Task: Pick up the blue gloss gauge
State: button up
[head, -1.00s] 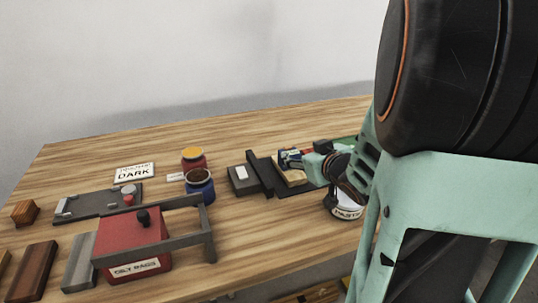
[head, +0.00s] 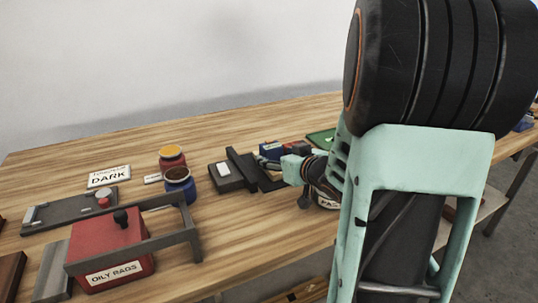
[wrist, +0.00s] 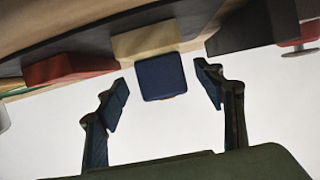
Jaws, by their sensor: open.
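The blue gloss gauge is a small dark blue block (wrist: 161,77), seen in the wrist view between my two fingers, near the tan pad (wrist: 147,40). In the head view a blue block (head: 271,149) shows just behind my fingertips. My gripper (wrist: 161,95) is open, with one finger on each side of the blue block and a gap showing on both sides. In the head view my gripper (head: 268,160) is low over the table, and my arm hides part of the area around it.
A dark red block (head: 297,147) stands right of the blue one. A dark stand (head: 242,170) is at left. Two jars (head: 178,187), a red oily rags box (head: 112,255) and a grey frame (head: 196,232) are further left. The back of the table is clear.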

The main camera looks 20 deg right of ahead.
aim_at(275, 153)
jog(key=b+x, duration=0.1)
jog(key=x, duration=0.3)
jog(key=shift+r, duration=0.25)
jog(key=c, duration=1.7)
jog(key=shift+o, duration=0.2)
jog(key=shift+r, duration=0.1)
